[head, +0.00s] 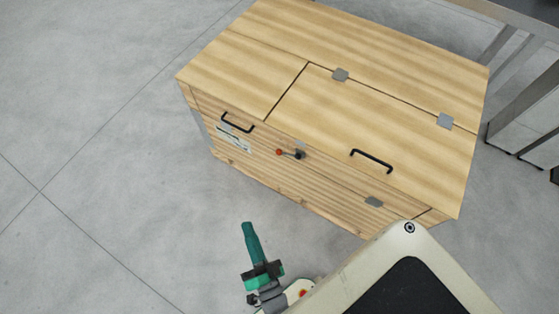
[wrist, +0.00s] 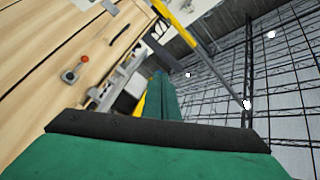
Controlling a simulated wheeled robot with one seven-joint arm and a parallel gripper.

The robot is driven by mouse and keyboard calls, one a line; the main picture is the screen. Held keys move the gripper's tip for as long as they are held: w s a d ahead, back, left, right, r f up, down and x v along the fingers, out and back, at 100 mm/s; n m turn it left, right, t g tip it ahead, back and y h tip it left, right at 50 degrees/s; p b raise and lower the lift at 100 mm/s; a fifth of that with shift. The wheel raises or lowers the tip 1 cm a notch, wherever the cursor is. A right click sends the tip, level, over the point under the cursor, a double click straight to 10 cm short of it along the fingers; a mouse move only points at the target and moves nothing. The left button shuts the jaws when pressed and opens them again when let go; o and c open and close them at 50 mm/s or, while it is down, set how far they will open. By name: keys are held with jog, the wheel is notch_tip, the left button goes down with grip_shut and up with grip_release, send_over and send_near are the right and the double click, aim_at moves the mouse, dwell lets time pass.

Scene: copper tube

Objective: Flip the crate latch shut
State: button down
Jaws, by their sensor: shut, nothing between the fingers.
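The wooden crate (head: 232,52) stands on the floor with its lid (head: 390,122) lying closed. On its front face is the latch (head: 290,154), with a dark pivot and a short lever ending in a red knob that points left. In the wrist view the latch (wrist: 76,68) shows at the left on the wood face. My gripper (head: 248,228) has green fingers and is shut and empty. It is in front of the crate, below and left of the latch, clear of it. The latch's catch details are too small to tell.
Black handles sit on the crate's front left (head: 237,122) and on the lid (head: 372,161). Grey hinges (head: 340,75) line the lid's back seam. A metal frame (head: 510,45) stands at the right. The grey floor (head: 90,120) left of the crate is clear.

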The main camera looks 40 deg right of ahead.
jog(key=w+d+f+m+g+h, duration=0.5)
jog(key=w+d+f+m, duration=0.3)
jog(key=m, duration=0.7)
jog(key=w+d+f+m+g+h, duration=0.5)
jog(key=w+d+f+m+g, duration=0.2)
jog(key=f+m, duration=0.4)
jog(key=d+m+g, duration=0.1)
jog(key=d+m, duration=0.1)
jog(key=m, duration=0.2)
jog(key=shift+w+d+f+h, duration=0.25)
jog(key=shift+w+d+h, duration=0.15)
jog(key=shift+w, duration=0.1)
jog(key=w+d+r, duration=0.2)
jog(key=w+d, duration=0.2)
jog(key=d, duration=0.4)
jog(key=shift+w, duration=0.2)
jog(key=shift+w, duration=0.1)
